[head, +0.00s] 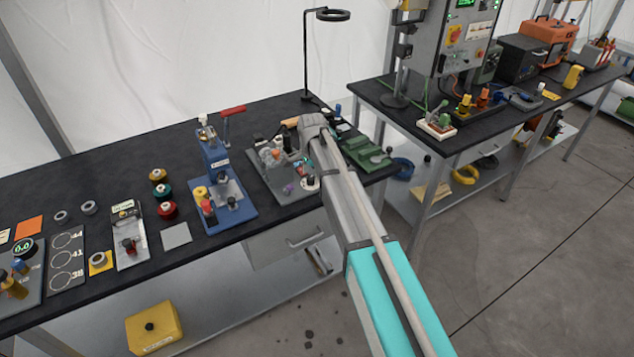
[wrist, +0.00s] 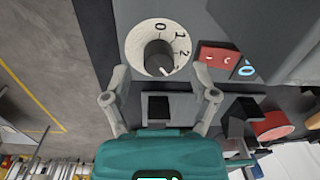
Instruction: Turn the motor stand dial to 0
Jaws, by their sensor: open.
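The motor stand dial (wrist: 140,38) is a round white face marked 0, 1 and 2, with a black knob (wrist: 158,56) in its middle. In the wrist view the 0 is at the top and the 1 and 2 run down the right side. A pale mark shows at the knob's lower right edge, away from the 0 and nearest the 2. My gripper (wrist: 160,78) is open, its two fingertips apart on the left and right below the knob, with nothing held. In the head view the white dial (head: 311,183) shows beside my arm; my gripper is mostly hidden there.
A red block (wrist: 217,55) and a dark panel with a blue ring lie right of the dial in the wrist view. In the head view a blue press (head: 222,175) stands left of the motor stand and a green fixture (head: 365,150) right of it.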

